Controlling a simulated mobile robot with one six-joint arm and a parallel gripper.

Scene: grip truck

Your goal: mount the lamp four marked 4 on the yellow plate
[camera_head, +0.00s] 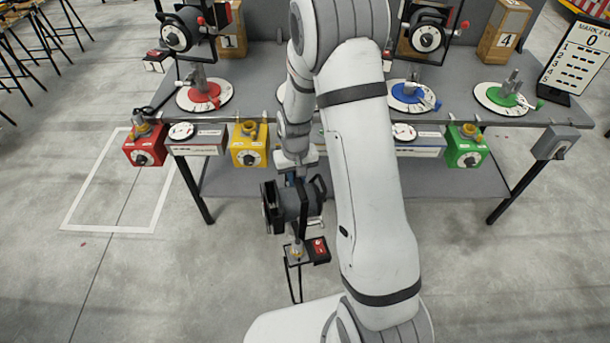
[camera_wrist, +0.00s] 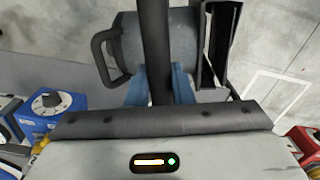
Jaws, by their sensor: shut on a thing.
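My gripper (camera_head: 297,178) is shut on a dark grey lamp (camera_head: 293,205) and holds it in the air in front of the table. In the wrist view, the blue fingers of my gripper (camera_wrist: 158,85) close around the lamp's dark bar, with the lamp body (camera_wrist: 183,48) behind it. A red switch box (camera_head: 318,250) hangs at the lamp's lower end. No number can be read on this lamp. The yellow plate is hidden behind my arm; only the pale edge of a disc (camera_head: 281,93) shows between the red and blue plates.
The table (camera_head: 245,85) carries a red plate (camera_head: 203,97), a blue plate (camera_head: 412,97) and a green plate (camera_head: 505,98). Two lamps stand behind. Cartons marked 1 (camera_head: 230,42) and 4 (camera_head: 505,38) are at the back. Coloured boxes, including a yellow one (camera_head: 250,146), hang along the front edge.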

